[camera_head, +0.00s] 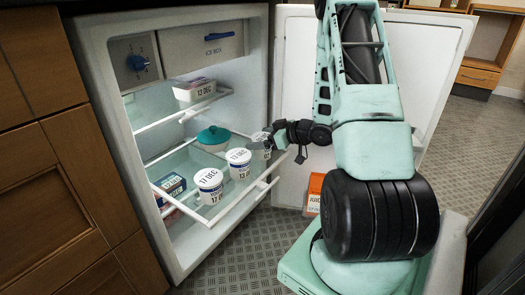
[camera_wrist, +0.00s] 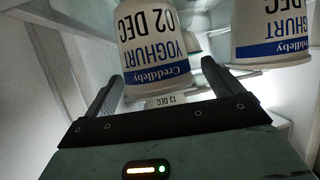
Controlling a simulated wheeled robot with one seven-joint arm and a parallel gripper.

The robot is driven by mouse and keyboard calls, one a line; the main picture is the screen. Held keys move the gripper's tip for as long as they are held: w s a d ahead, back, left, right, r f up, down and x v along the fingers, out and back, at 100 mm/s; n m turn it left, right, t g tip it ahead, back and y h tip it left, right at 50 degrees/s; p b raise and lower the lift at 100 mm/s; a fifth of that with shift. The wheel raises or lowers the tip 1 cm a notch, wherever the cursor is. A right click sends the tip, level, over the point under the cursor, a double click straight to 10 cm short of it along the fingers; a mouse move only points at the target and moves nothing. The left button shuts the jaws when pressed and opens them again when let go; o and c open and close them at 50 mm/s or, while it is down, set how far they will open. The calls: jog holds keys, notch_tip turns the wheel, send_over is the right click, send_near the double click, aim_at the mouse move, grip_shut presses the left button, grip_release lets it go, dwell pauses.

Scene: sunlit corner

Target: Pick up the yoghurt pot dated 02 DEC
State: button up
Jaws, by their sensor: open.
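The yoghurt pot dated 02 DEC (camera_wrist: 155,45) appears upside down in the wrist view, white with a blue band. It appears to be the rearmost pot (camera_head: 262,147) of the row on the fridge shelf in the head view, where its date is not readable. My gripper (camera_head: 283,138) is right beside that pot. In the wrist view my gripper (camera_wrist: 163,72) is open, with a finger on either side of the pot's blue-banded part. I cannot tell whether either finger touches it.
Two other white pots (camera_head: 239,164) (camera_head: 209,186) stand nearer on the shelf. One neighbour (camera_wrist: 270,35) shows close at right in the wrist view. A teal-lidded bowl (camera_head: 213,138), a blue box (camera_head: 171,187) and an upper-shelf tub (camera_head: 194,90) are around. The shelf's front rail (camera_head: 245,203) runs alongside.

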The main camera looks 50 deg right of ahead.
jog(key=shift+x, duration=1.05)
jog(key=c, duration=1.1)
